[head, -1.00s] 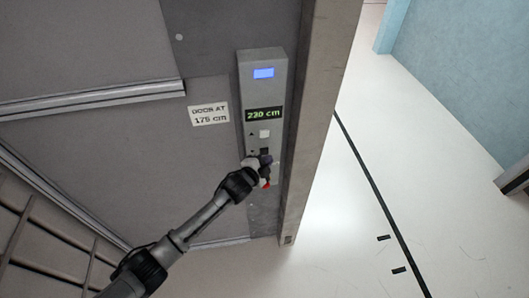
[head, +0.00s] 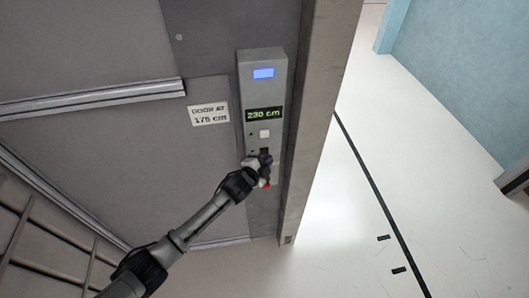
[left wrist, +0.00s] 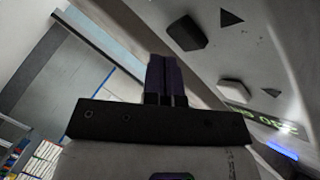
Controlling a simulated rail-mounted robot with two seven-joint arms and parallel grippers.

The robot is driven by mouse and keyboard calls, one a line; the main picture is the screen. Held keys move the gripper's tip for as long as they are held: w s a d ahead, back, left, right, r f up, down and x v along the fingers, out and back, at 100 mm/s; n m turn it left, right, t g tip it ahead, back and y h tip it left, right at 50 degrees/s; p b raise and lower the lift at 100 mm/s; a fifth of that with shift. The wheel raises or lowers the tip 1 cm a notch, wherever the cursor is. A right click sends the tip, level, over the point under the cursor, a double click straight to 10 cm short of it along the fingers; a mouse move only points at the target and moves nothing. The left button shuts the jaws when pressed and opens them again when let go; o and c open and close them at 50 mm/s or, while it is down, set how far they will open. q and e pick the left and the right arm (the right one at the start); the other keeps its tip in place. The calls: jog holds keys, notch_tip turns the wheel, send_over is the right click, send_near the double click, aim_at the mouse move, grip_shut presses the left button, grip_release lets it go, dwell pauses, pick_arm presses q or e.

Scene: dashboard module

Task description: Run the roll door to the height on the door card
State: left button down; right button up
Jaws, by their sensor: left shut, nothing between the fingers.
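The door card (head: 208,115) on the grey wall reads "DOOR AT 175 cm". To its right is the grey control box (head: 246,95), whose green display (head: 264,115) reads 230 cm. Below the display are a white button (head: 264,134) by an up triangle and a dark button (head: 264,151). In the left wrist view the dark button (left wrist: 187,33) and white button (left wrist: 234,92) show beside triangles. My left gripper (head: 264,161) is shut and empty, its tips (left wrist: 165,62) close to the dark button. I cannot tell whether they touch. My right gripper is out of view.
A small blue screen (head: 263,73) is at the top of the box. A red part (head: 266,184) shows low, beside my gripper. A grey post (head: 315,110) stands just right of the box. Open pale floor (head: 430,190) lies beyond it.

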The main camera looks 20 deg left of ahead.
pick_arm(q)
jog(key=shift+w+a, duration=0.15)
jog(key=shift+w+a, duration=0.1)
jog(key=shift+w, duration=0.1)
jog(key=shift+w+a, duration=0.1)
jog(key=shift+w, duration=0.05)
dwell(0.7)
